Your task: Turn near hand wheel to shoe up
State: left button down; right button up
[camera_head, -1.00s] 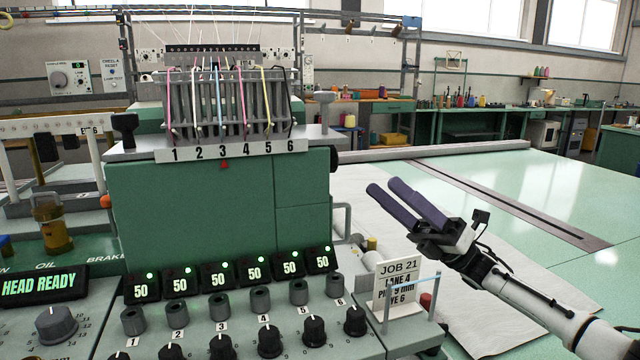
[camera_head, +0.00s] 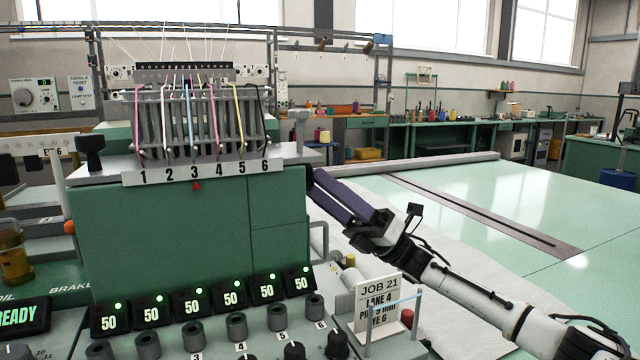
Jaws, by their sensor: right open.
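The green tufting head (camera_head: 165,240) stands at left centre, its strip numbered 1 to 6 (camera_head: 203,172) on top. A small dark round part at its upper right side, by the fingertips, may be the near hand wheel. It is mostly hidden now, so its turn position cannot be told. My right gripper (camera_head: 319,186) is open, its two purple fingers pointing left at that side of the head. I cannot tell whether they touch or straddle the dark part. The shoe cannot be made out. My left gripper is not in view.
Knobs and lit 50 displays (camera_head: 192,304) line the front panel. The pale green table (camera_head: 480,190) at right is mostly clear, with a dark slotted rail (camera_head: 480,215).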

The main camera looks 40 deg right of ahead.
jog(key=shift+a+r, duration=0.1)
jog(key=c, duration=1.1)
jog(key=shift+o, duration=0.2)
jog(key=shift+s+a+r+m+g+h+p, duration=0.15)
jog(key=shift+r+m+g+h+p, duration=0.4)
jog(key=shift+m+h+p, duration=2)
jog(key=shift+s+d+r+m+g+h+p, duration=0.3)
jog(key=shift+m+g+h+p, duration=1)
jog(key=shift+m, duration=2.35)
jog(key=shift+a+r+m+t+h+p, duration=0.1)
jog(key=shift+a+r+m+h+p, duration=0.35)
jog(key=shift+m+h+p, duration=1.75)
jog(key=shift+d+r+m+g+h+b, duration=0.15)
jog(key=shift+m+g+h+b, duration=0.1)
jog(key=shift+m+b, duration=0.6)
